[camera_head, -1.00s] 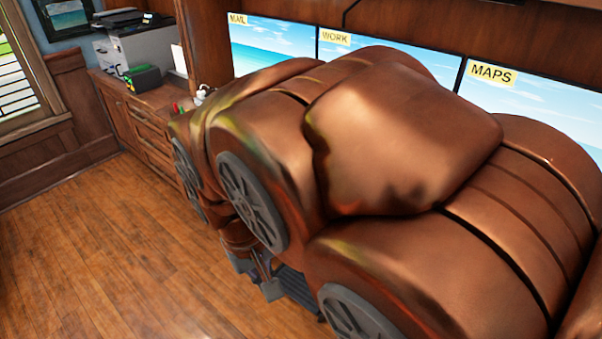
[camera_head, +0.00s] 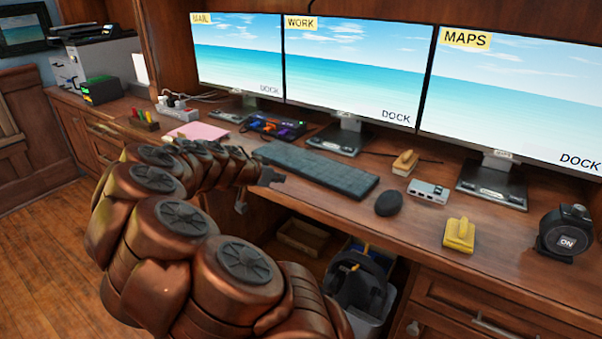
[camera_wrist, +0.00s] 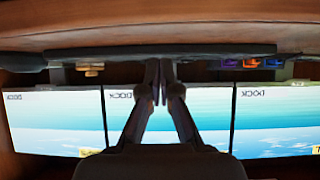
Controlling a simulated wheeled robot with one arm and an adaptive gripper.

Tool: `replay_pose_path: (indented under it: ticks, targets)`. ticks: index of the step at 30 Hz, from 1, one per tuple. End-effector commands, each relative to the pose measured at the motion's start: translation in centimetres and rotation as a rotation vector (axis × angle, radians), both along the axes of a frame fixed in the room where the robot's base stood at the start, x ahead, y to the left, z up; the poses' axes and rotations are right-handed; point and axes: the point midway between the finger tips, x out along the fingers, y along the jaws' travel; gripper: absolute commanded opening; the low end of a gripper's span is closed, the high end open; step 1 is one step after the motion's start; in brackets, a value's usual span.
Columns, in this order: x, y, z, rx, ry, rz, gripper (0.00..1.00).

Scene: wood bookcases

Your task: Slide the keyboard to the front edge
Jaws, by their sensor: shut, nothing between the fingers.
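The dark keyboard (camera_head: 318,168) lies on the wooden desk in front of the middle monitor, a strip of desk between it and the front edge. In the wrist view, which is upside down, the keyboard (camera_wrist: 215,50) shows edge-on as a long dark bar. My gripper (camera_head: 275,178) is at the desk's front edge, just in front of the keyboard's left part. In the wrist view my gripper (camera_wrist: 161,88) has its fingers together, empty, pointing at the keyboard. I cannot tell whether they touch it.
Three monitors (camera_head: 352,70) stand behind. A black mouse (camera_head: 388,203), a small grey box (camera_head: 428,191) and a yellow block (camera_head: 459,235) are right of the keyboard. A dark device with coloured keys (camera_head: 275,126) is behind its left end. A bin (camera_head: 360,290) stands under the desk.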

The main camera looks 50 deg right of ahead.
Motion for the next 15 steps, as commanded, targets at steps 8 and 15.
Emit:
replay_pose_path:
  ticks: [8, 15]
  targets:
    - [0.2, -2.2, -0.3, -0.002, -0.007, -0.002, 0.0]
    - [0.1, -5.5, -0.3, -0.002, -0.005, -0.005, 0.0]
